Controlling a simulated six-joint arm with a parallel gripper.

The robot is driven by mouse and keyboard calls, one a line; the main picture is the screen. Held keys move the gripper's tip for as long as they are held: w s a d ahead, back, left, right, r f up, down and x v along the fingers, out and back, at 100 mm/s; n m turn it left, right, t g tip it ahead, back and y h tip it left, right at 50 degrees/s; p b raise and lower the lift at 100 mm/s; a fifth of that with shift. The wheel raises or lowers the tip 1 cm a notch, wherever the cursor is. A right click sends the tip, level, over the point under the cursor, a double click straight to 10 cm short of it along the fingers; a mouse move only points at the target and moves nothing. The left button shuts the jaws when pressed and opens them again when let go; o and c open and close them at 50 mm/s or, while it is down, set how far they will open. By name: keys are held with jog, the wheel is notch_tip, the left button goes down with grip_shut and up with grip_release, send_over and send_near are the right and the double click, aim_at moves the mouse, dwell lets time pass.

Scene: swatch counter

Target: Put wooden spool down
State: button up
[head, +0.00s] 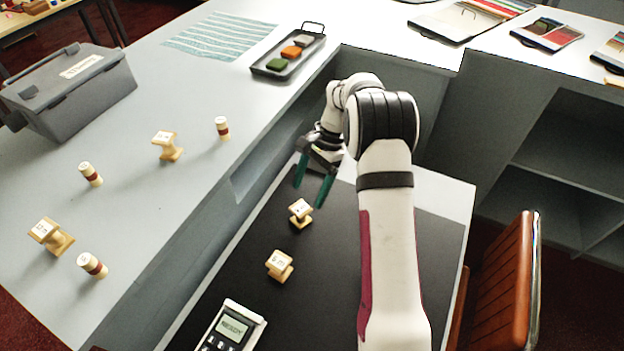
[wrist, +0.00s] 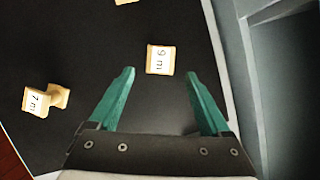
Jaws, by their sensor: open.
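Two pale wooden spools with square, labelled tops stand on the black mat (head: 340,285). The farther spool (head: 300,213) is just below my gripper (head: 308,198); the nearer spool (head: 279,265) stands apart from it. In the wrist view, one labelled spool (wrist: 160,60) lies ahead between the lines of the teal fingertips (wrist: 161,73). Another spool, marked 7 m (wrist: 45,100), is at the left, showing its side. My gripper is open and empty, its fingers apart above the mat. No spool is held.
More square-topped spools (head: 167,145) and red-banded round spools (head: 222,128) stand on the grey counter (head: 190,200) at left. A grey box (head: 75,90) and a dark tray (head: 262,66) are behind. A display device (head: 230,328) sits at the front. A pale piece (wrist: 125,2) is cut off at the wrist view's top.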

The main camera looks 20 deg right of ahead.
jog(key=s+a+r+n, duration=0.1)
jog(key=s+a+r, duration=0.15)
jog(key=r, duration=0.35)
jog(key=s+a+r+n, duration=0.1)
jog(key=s+r, duration=0.3)
jog(key=r, duration=0.2)
jog(key=s+a+n+h, duration=0.1)
jog(key=s+a+n, duration=0.2)
jog(key=s, duration=0.9)
jog(key=s+a+r+n+t+h, duration=0.1)
jog(key=s+a+n, duration=0.2)
jog(key=s, duration=1)
jog(key=shift+a+r, duration=0.15)
jog(key=shift+r, duration=0.15)
jog(key=shift+o, duration=0.4)
